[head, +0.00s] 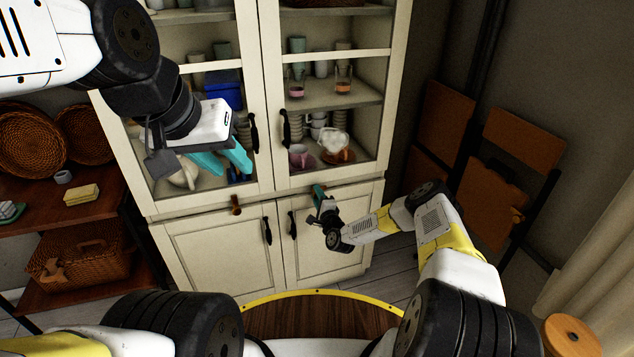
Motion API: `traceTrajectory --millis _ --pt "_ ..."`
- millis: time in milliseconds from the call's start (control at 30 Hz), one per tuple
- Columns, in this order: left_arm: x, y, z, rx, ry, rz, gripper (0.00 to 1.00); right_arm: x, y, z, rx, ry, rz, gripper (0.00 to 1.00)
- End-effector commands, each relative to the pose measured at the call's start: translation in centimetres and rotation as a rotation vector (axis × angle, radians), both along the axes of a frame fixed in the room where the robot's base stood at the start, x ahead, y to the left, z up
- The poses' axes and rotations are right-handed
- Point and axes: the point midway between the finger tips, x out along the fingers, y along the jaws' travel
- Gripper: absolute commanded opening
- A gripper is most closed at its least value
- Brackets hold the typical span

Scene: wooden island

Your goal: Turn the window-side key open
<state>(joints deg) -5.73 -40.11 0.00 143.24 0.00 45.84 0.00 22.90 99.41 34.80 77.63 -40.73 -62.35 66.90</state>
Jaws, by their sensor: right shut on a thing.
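The cream cabinet (278,186) has glass upper doors and solid lower doors. A brown key (236,205) sticks out of the rail between them, on the left side. The curtain is on the right, so the window-side key is the right one; it is hidden behind my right gripper (319,192). That gripper has teal fingers at the same rail and is shut on the key. My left gripper (222,161) hangs in front of the left glass door. Its teal fingers are apart, with nothing seen between them.
Black handles (285,129) stand out from the upper and lower doors. A shelf (75,207) with baskets and a yellow block is at left. Folded wooden chairs (495,195) lean at right, near the curtain (597,275). Floor (390,256) shows right of the cabinet.

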Motion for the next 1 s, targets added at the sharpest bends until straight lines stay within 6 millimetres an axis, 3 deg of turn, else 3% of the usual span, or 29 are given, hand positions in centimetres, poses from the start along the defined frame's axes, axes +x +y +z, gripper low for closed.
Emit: traceTrajectory --millis 667,700,767,800,1000 --pt "0.0 0.0 0.0 0.0 0.0 0.0 0.36 -0.04 -0.09 -0.14 0.056 0.021 -0.002 0.0" --pt "0.0 0.0 0.0 0.0 0.0 0.0 0.36 -0.04 -0.09 -0.14 0.056 0.021 -0.002 0.36" --pt "0.0 0.0 0.0 0.0 0.0 0.0 0.36 -0.04 -0.09 -0.14 0.056 0.021 -0.002 0.48" --pt "0.0 0.0 0.0 0.0 0.0 0.0 0.36 -0.04 -0.08 -0.11 0.056 0.021 -0.002 0.52" --pt "0.0 0.0 0.0 0.0 0.0 0.0 0.36 -0.02 -0.04 -0.07 0.056 0.019 -0.001 0.52"
